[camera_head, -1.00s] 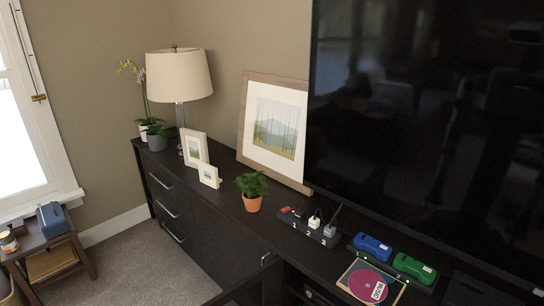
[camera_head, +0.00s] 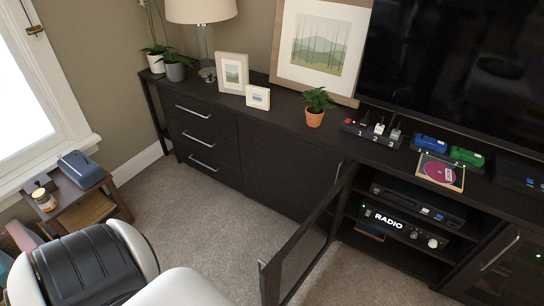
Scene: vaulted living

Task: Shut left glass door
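The left glass door (camera_head: 300,238) is a dark-framed panel hinged at the left side of the open shelf bay. It stands swung well out into the room, with its free edge near the bottom of the view and a pale handle (camera_head: 264,264) there. The open bay behind it shows a black device (camera_head: 418,196) on a shelf and a device marked RADIO (camera_head: 400,224) below. The right glass door (camera_head: 497,262) looks closed. Neither gripper is in view. A white and black arm part, apparently mine, fills the lower left, apart from the door in the picture.
The cabinet top holds a potted plant (camera_head: 315,106), a numbered switch strip (camera_head: 371,134), blue (camera_head: 430,144) and green (camera_head: 466,156) devices and a disc (camera_head: 436,172). A side table (camera_head: 84,196) stands at left. Carpet (camera_head: 230,222) between the drawers and door is clear.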

